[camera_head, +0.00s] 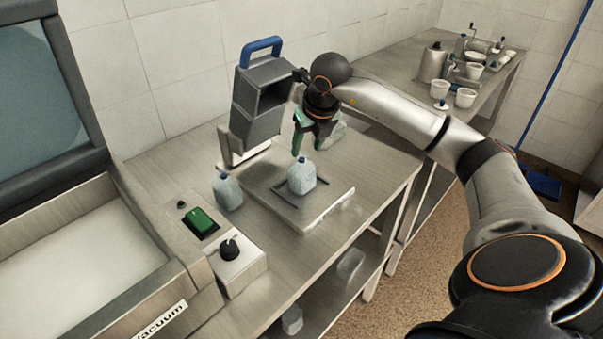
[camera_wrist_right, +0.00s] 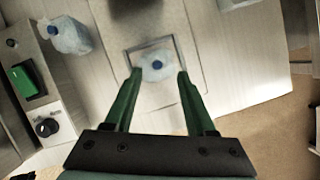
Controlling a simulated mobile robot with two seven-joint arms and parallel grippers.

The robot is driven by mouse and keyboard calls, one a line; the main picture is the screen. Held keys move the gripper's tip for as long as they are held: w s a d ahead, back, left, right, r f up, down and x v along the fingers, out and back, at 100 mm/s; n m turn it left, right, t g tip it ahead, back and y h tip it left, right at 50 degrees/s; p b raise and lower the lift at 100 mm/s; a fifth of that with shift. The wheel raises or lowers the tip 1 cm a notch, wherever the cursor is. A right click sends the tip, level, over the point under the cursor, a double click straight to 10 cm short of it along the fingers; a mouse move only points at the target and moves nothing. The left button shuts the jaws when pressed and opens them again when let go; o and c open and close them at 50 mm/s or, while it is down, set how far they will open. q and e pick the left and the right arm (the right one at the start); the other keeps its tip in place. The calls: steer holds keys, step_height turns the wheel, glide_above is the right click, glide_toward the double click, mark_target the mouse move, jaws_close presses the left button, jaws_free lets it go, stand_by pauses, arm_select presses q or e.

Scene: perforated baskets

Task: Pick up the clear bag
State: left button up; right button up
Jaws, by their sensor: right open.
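A clear, pale bluish bag with a dark blue cap (camera_head: 302,181) stands upright on the flat plate of a device on the steel table. In the right wrist view this bag (camera_wrist_right: 154,73) lies ahead, between the lines of the two fingers. My right gripper (camera_head: 309,150) has green fingers, points down just above the bag's cap and is open and empty. Its fingertips also show in the right wrist view (camera_wrist_right: 160,74), one on each side of the bag. A second similar bag (camera_head: 229,194) stands to the left on the table. My left gripper is not in view.
A grey upright device with a blue handle (camera_head: 258,100) stands close behind the bag. A vacuum machine (camera_head: 100,225) with a green switch (camera_head: 201,222) and black knob (camera_head: 229,248) is at left. Another pale container (camera_head: 332,135) is partly hidden behind my gripper. White cups (camera_head: 466,97) stand on the far table.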

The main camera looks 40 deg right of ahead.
mark_target(302, 155)
steer(key=p+x, duration=0.1)
steer(key=x, duration=0.4)
steer(key=shift+w+a+f, duration=0.1)
steer(key=shift+w+a, duration=0.05)
steer(key=shift+w, duration=0.05)
jaws_close()
stand_by(1.2)
